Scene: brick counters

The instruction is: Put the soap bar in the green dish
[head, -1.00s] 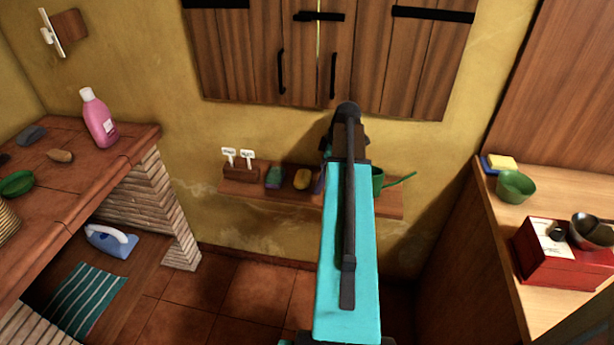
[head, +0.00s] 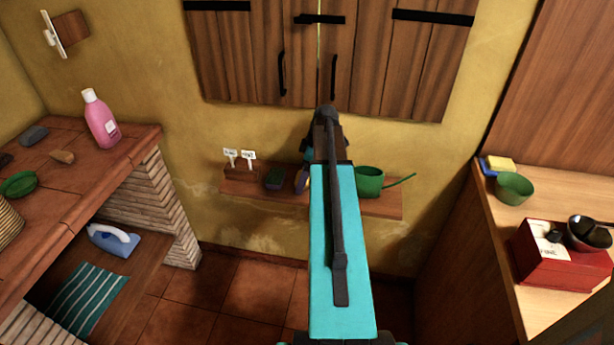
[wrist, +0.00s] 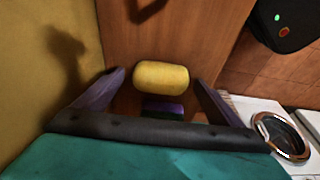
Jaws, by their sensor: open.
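A yellow rounded bar, which I take for the soap bar (wrist: 161,77), lies on the small wall shelf (head: 375,207). In the wrist view it sits between the tips of my gripper's two purple fingers (wrist: 158,80). The fingers are open, with a gap visible on each side of the bar. In the head view my teal arm hides most of the gripper and the bar. A shallow green dish (head: 19,184) stands on the brick counter at the left and looks empty.
A pink bottle (head: 100,118) stands on the left counter (head: 100,150). A green bowl (head: 514,188) is on the right counter.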

